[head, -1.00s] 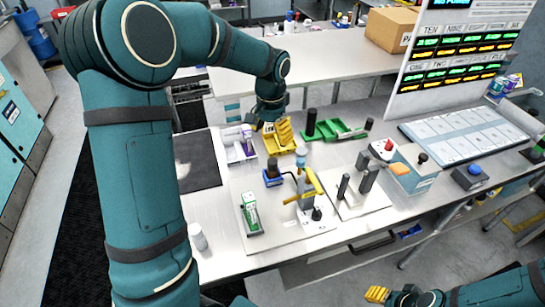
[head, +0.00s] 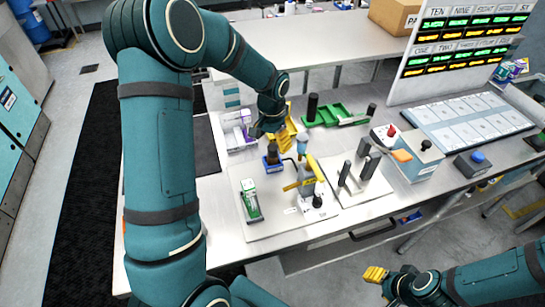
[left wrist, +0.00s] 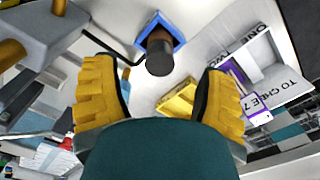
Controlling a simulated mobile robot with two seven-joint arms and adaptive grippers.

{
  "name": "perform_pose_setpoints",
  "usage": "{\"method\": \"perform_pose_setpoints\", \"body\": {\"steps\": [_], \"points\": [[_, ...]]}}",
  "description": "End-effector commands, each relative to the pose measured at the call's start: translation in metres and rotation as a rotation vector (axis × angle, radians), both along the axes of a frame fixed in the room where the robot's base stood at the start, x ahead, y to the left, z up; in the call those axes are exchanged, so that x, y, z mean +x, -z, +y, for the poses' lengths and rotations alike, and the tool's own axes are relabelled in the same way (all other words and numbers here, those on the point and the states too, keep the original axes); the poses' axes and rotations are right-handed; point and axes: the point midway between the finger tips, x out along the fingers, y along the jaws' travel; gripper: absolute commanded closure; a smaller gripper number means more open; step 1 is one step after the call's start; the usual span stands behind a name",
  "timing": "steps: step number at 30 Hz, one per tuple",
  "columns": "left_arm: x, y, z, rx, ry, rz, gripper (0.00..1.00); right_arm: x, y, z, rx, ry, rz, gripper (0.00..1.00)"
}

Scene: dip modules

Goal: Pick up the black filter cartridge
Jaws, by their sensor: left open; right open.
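A black cylinder with a brownish lower band, which looks like the filter cartridge (head: 272,149), stands upright in a square blue holder (head: 272,166) on the bench. In the left wrist view the cartridge (left wrist: 160,56) and the blue holder (left wrist: 177,32) are at upper centre. My left gripper (head: 284,130) is just above and behind the cartridge, partly hidden by its own wrist. In the left wrist view its yellow fingers are wide apart, with the cartridge showing between and beyond them, untouched. My right gripper (head: 376,274) is open and empty, low at the front, away from the bench top.
A yellow tray (left wrist: 176,103) and a white box with a purple-marked item (left wrist: 260,108) lie close by. A green tray (head: 335,115) with black cylinders stands behind. A grey and yellow fixture (head: 308,180) stands right of the blue holder. Bare bench lies at front left.

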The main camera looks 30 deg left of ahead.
Motion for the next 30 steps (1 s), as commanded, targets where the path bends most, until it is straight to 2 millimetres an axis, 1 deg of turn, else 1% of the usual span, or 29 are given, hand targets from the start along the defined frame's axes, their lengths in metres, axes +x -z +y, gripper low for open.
{"method": "perform_pose_setpoints", "body": {"steps": [1,3,7,10,16,17,18,20,21,23,30], "points": [[0.000,0.010,0.000,-0.001,0.000,0.005,0.28,0.000,-0.001,0.000,0.000,0.000,0.000,0.53],[0.001,0.020,0.000,-0.001,-0.002,0.005,0.28,0.000,-0.001,0.000,0.000,0.000,0.000,0.53],[0.001,0.034,0.000,-0.001,-0.001,0.003,0.28,0.000,-0.001,0.000,0.000,0.000,0.000,0.53],[0.001,0.039,0.000,-0.001,0.000,0.001,0.28,0.000,-0.001,0.000,0.000,0.000,0.000,0.53],[0.002,0.039,0.000,-0.001,-0.001,0.001,0.28,0.000,-0.001,0.000,0.000,0.000,0.000,0.53],[0.002,0.039,0.000,-0.001,-0.001,0.001,0.30,0.000,-0.001,0.000,0.000,0.000,0.000,0.53],[0.002,0.039,0.000,-0.001,-0.001,0.001,0.44,0.000,-0.001,0.000,0.000,0.000,0.000,0.53],[0.002,0.038,0.000,-0.001,-0.001,0.001,0.65,0.000,-0.001,0.000,0.000,0.000,0.000,0.53],[0.002,0.038,0.000,-0.001,-0.001,0.001,0.79,0.000,-0.001,0.000,0.000,0.000,0.000,0.53],[0.002,0.038,0.000,-0.001,-0.001,0.001,1.00,0.000,-0.001,0.000,0.000,0.000,0.000,0.53],[0.001,0.039,0.000,-0.001,-0.001,0.002,1.00,0.000,-0.001,0.000,0.000,0.000,0.000,0.53]]}}
